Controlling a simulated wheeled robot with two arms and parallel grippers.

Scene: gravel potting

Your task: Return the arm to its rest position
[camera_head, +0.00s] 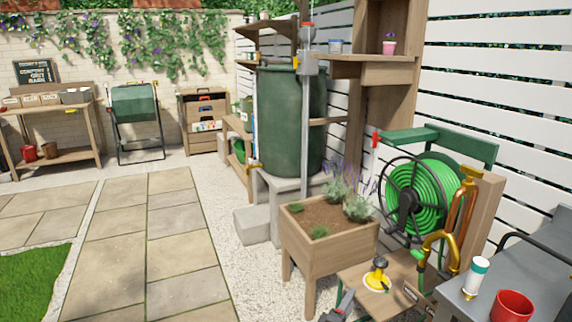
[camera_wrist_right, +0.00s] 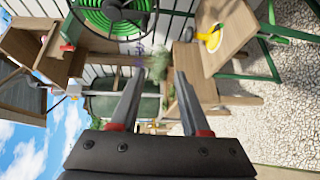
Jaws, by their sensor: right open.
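My right gripper (camera_head: 340,305) shows only partly at the bottom edge of the head view, just left of the small wooden table. In the right wrist view its two grey fingers (camera_wrist_right: 155,85) are spread apart with nothing between them. That view is turned sideways, with the sky at left and the gravel at right. The rest of my right arm is out of the head view. My left gripper is in neither view.
Close to the right gripper are a small wooden table (camera_head: 363,300) with a yellow and black tool (camera_head: 377,275), and a wooden planter (camera_head: 325,255). A green hose reel (camera_head: 415,200) and a grey bench (camera_head: 520,280) with a red pot (camera_head: 512,306) stand right. Paving (camera_head: 175,240) lies open at left.

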